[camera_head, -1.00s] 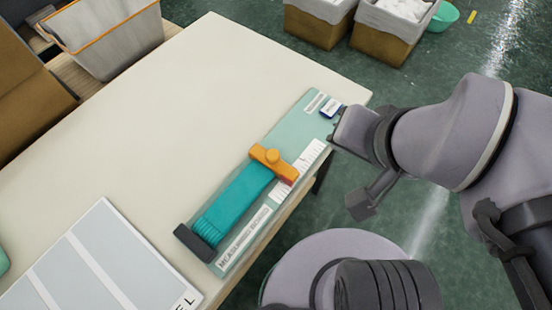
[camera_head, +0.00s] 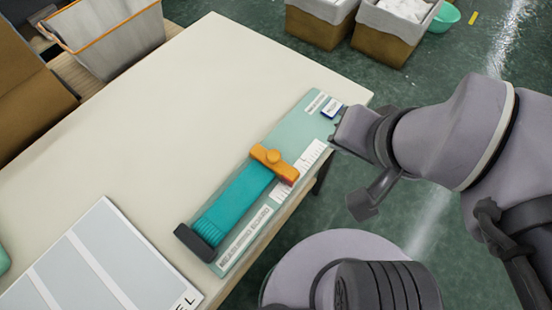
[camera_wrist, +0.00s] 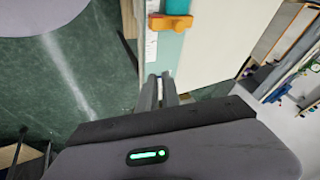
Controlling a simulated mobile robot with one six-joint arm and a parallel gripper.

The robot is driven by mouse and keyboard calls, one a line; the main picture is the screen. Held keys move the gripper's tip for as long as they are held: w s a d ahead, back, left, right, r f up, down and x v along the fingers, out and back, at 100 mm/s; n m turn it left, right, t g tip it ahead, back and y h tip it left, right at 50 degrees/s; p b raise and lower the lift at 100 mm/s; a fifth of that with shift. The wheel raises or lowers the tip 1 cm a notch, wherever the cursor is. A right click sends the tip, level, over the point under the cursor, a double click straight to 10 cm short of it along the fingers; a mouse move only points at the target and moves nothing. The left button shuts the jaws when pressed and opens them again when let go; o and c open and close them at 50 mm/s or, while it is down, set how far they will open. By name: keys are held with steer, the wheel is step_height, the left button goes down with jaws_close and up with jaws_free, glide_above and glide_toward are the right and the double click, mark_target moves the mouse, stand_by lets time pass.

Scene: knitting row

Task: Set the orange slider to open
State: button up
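The orange slider (camera_head: 272,160) sits across a teal measuring board (camera_head: 309,110) near its middle, at the upper end of a teal knitted strip (camera_head: 235,202). It also shows at the top of the wrist view (camera_wrist: 172,23). My gripper (camera_wrist: 159,89) is at the far end of the board, apart from the slider. Its two fingers stand a little apart with a narrow gap, and nothing is clearly held. A small white and blue label (camera_head: 331,107) lies right beside it.
The board lies along the right edge of a cream table (camera_head: 150,110). A grey panelled board (camera_head: 90,265) lies at the front left. The table left of the measuring board is clear. A grey bin (camera_head: 110,40) and lined boxes (camera_head: 320,20) stand beyond.

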steer(key=o, duration=0.3)
steer(key=shift+w+g+p, duration=0.15)
steer(key=shift+g+p, duration=0.15)
steer(key=shift+g, duration=0.1)
steer(key=o, duration=0.5)
steer(key=w+g+p, duration=0.1)
steer(key=f+m+g+y, duration=0.1)
steer(key=g, duration=0.1)
steer(key=w+g+p, duration=0.1)
steer(key=shift+w+f+m+y+p, duration=0.25)
steer(key=shift+w+m+y+p, duration=0.05)
steer(key=shift+m+p, duration=0.1)
steer(key=w+f+m+g+y+p, duration=0.2)
steer(key=w+f+g+y+p, duration=0.1)
steer(key=g, duration=0.1)
steer(key=m+y+p, duration=0.4)
steer(key=m+y, duration=0.4)
steer(key=y, duration=0.3)
glide_toward(274, 161)
steer(key=a, duration=0.4)
steer(key=a+b, duration=0.1)
steer(key=a, duration=0.3)
steer(key=a+b, duration=0.1)
steer(key=a, duration=0.4)
steer(key=shift+s+f, duration=0.15)
steer(key=shift+s, duration=0.2)
jaws_close()
